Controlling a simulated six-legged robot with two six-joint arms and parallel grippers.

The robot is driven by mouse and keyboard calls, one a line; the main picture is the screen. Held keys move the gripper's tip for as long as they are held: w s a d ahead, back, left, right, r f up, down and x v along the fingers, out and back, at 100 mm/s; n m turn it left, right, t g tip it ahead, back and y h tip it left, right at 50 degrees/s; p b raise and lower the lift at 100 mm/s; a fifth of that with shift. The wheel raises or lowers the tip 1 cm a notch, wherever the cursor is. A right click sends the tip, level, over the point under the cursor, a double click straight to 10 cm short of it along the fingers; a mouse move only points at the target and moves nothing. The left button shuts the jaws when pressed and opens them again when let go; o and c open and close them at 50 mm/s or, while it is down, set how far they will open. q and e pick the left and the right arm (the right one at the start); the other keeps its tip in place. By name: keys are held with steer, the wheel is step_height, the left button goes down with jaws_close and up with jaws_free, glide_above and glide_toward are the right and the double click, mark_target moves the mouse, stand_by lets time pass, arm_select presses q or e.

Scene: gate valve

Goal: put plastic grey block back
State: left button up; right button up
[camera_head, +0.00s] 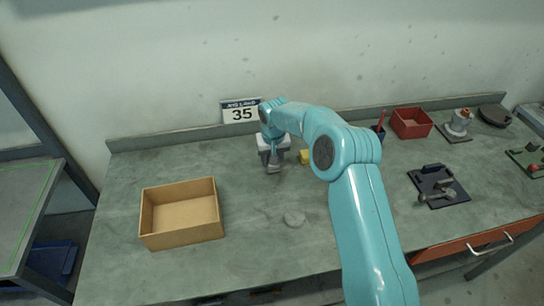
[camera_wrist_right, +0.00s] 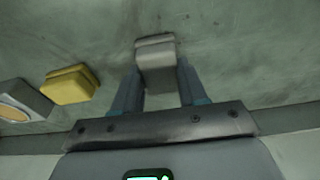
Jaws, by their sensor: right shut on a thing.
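The grey block (camera_wrist_right: 156,62) is between the fingers of my right gripper (camera_wrist_right: 157,88) in the right wrist view. The gripper is shut on it, and the block's far end sticks out past the fingertips. In the head view my right gripper (camera_head: 271,157) points down over the back part of the bench, with the grey block (camera_head: 273,168) at its tips. I cannot tell whether the block touches the bench top. My left gripper is in neither view.
An open cardboard-brown box (camera_head: 181,236) stands empty at front left. A yellow block (camera_head: 305,157) sits right of the gripper, also in the wrist view (camera_wrist_right: 70,85). A flat grey disc (camera_head: 294,217) lies mid-bench. A red bin (camera_head: 411,123) and fixtures stand right. The bench's (camera_head: 250,255) front middle is clear.

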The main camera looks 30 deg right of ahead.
steer(key=shift+w+a+f, duration=0.1)
steer(key=shift+w+f, duration=0.1)
steer(key=shift+s+f, duration=0.1)
steer(key=shift+f+b, duration=0.1)
steer(key=shift+b, duration=0.25)
steer(key=o, duration=1.1)
steer(key=shift+r+p, duration=0.2)
steer(key=shift+p, duration=0.1)
steer(key=r, duration=0.4)
steer(key=s+r+b, duration=0.1)
steer(key=r, duration=0.7)
steer(key=shift+s+a+b, duration=0.3)
steer(key=shift+s, duration=0.05)
